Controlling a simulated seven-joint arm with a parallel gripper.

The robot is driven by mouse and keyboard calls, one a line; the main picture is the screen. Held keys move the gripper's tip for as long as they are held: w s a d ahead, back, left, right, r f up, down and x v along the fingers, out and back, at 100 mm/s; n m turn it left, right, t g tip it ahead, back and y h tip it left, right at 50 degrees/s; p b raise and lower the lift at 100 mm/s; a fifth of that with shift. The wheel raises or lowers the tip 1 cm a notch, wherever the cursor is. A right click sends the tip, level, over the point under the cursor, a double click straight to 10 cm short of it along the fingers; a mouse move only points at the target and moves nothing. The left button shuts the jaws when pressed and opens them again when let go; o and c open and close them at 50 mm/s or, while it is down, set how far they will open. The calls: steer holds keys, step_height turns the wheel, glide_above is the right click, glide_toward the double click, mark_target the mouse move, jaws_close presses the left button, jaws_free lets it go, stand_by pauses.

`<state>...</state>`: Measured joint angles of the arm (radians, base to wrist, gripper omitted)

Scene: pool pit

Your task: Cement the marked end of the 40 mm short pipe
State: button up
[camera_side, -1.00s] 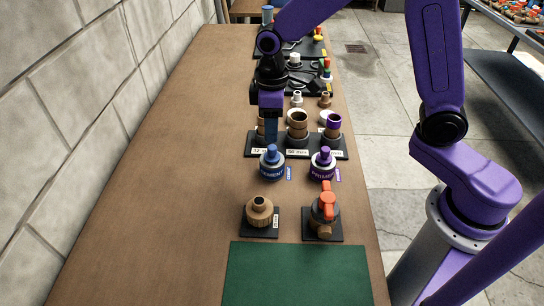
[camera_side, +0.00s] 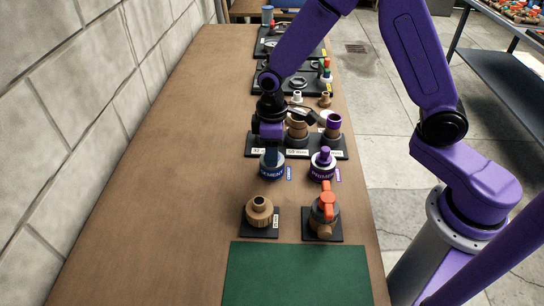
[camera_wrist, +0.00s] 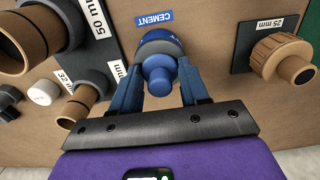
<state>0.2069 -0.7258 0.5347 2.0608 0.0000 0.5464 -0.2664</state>
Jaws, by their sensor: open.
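The cement can (camera_side: 272,167) is dark with a blue cap (camera_wrist: 160,82) and a CEMENT label. My gripper (camera_side: 272,150) is over it, pointing down. In the wrist view the blue fingers of my gripper (camera_wrist: 157,88) are open on both sides of the cap; I cannot tell whether they touch it. Short pipes stand in a black rack behind: a brown one (camera_side: 297,121) in the middle and one with a purple end (camera_side: 333,124) at right. My arm hides the left one in the side view. I cannot read for sure which is the 40 mm pipe.
The primer can (camera_side: 322,168) with a purple cap stands right of the cement. A brown 25 mm fitting (camera_side: 259,210) and an orange-handled valve (camera_side: 326,208) stand nearer, before a green mat (camera_side: 297,275). The bench's left side is bare up to the block wall.

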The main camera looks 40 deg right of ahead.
steer(key=c, duration=0.4)
steer(key=shift+r, duration=0.1)
steer(key=shift+r, duration=3.7)
steer(key=s+d+r, duration=0.2)
steer(key=s+d, duration=0.2)
steer(key=d, duration=0.6)
steer(key=s+d+r, duration=0.2)
steer(key=s+d, duration=0.1)
steer(key=d, duration=0.6)
steer(key=shift+d+f, duration=0.2)
steer(key=shift+f, duration=1.85)
